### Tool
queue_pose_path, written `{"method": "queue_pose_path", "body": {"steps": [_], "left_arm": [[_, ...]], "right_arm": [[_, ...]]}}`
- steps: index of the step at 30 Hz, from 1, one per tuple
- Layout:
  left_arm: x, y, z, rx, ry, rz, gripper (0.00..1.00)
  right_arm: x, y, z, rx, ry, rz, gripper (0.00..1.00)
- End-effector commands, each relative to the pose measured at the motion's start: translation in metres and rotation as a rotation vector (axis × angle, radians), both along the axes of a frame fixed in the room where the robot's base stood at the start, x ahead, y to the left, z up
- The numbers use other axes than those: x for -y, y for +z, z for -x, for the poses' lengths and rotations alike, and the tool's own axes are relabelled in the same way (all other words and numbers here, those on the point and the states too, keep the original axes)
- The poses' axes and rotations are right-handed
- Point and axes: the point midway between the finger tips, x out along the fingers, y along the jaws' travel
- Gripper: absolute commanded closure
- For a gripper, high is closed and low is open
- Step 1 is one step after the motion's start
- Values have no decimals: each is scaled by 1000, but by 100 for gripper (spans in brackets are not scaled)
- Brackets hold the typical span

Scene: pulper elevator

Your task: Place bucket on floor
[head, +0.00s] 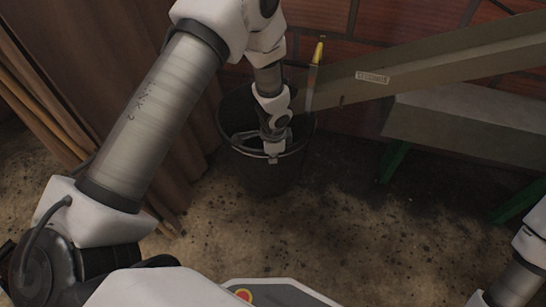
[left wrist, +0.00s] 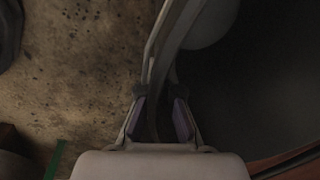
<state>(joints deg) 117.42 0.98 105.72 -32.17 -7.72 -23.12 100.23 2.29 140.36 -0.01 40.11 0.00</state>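A dark bucket (head: 262,178) stands upright on the dirt floor beside the brick wall, with a metal handle lying at its rim. My left gripper (head: 272,158) reaches down to the bucket's near rim. In the left wrist view, the two fingers of the left gripper (left wrist: 160,95) stand apart, one on each side of the bucket's rim (left wrist: 168,35); I see no clear grip on it. The dark inside of the bucket fills the right of that view. My right gripper is out of view; only part of my right arm shows at the lower right.
A long sloping beige chute (head: 430,62) passes just right of and above the bucket. A grey block (head: 455,125) on green legs (head: 393,162) stands at the right. The floor (head: 320,230) in front of the bucket is clear.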

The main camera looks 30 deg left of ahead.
Motion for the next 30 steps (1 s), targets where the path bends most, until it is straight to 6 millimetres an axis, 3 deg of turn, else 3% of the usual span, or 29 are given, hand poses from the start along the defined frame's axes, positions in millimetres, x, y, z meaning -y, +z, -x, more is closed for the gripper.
{"method": "queue_pose_path", "body": {"steps": [1, 8, 20, 21, 23, 24, 30], "left_arm": [[0, 3, -4, 2, 1, 1, 100], [0, -35, -3, 1, 0, 0, 100], [0, -38, -3, 2, 0, 1, 100], [0, -39, -2, 1, 0, 1, 94], [0, -38, -2, 1, 0, 1, 73], [0, -38, -2, 0, 0, 0, 69], [0, -38, -2, 0, 0, 0, 69]], "right_arm": [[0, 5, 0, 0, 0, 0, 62], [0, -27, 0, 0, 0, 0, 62], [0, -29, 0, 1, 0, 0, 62], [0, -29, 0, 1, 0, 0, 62], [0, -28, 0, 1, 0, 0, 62], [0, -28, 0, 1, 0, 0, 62], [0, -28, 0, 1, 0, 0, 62]]}}
